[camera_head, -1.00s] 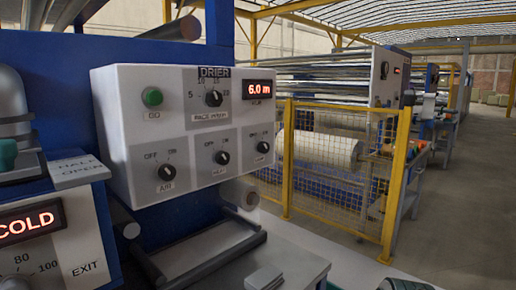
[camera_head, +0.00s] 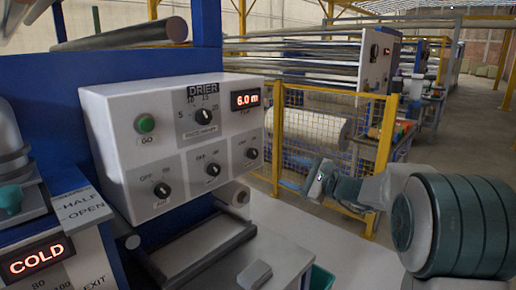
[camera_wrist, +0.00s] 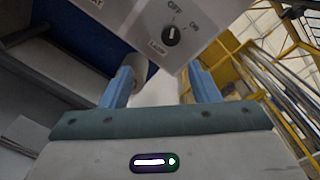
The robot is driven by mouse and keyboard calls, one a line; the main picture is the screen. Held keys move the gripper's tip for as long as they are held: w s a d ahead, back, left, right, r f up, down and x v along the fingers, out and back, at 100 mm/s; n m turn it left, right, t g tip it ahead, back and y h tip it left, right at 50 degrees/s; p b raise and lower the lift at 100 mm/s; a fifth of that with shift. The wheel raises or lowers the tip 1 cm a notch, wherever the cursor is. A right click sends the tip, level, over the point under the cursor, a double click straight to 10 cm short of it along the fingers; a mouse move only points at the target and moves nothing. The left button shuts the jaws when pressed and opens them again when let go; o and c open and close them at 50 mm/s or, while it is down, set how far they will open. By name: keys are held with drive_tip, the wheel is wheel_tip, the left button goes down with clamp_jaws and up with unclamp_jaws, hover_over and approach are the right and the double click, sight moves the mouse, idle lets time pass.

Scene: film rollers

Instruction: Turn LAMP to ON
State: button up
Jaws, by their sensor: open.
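The LAMP knob (camera_head: 251,153) is a small black dial at the lower right of the white DRIER panel (camera_head: 112,125). In the wrist view the LAMP knob (camera_wrist: 172,36) is close, with OFF and ON printed above it. Its white mark appears to point toward OFF. My gripper (camera_wrist: 161,86) is open and empty, its two light blue fingers apart. The knob lies beyond the fingertips, a little above the gap, and is not touched. In the head view my arm comes in from the right, its end right of and below the knob; the fingers are not distinct there.
Two similar knobs (camera_head: 213,169) (camera_head: 162,190), a green GO button (camera_head: 145,123) and a larger dial (camera_head: 204,116) share the panel. A yellow mesh fence (camera_head: 383,150) stands behind my arm.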

sight(255, 154)
drive_tip(key=shift+m+t, duration=0.3)
drive_tip(key=p+x, duration=0.1)
drive_tip(key=x, duration=0.3)
drive_tip(key=p+x, duration=0.1)
drive_tip(key=x, duration=0.4)
drive_tip(key=w+p+x, duration=0.1)
drive_tip(key=x, duration=0.4)
drive_tip(key=shift+d+r+p, duration=0.35)
drive_tip(key=shift+r, duration=0.05)
drive_tip(key=c, duration=1)
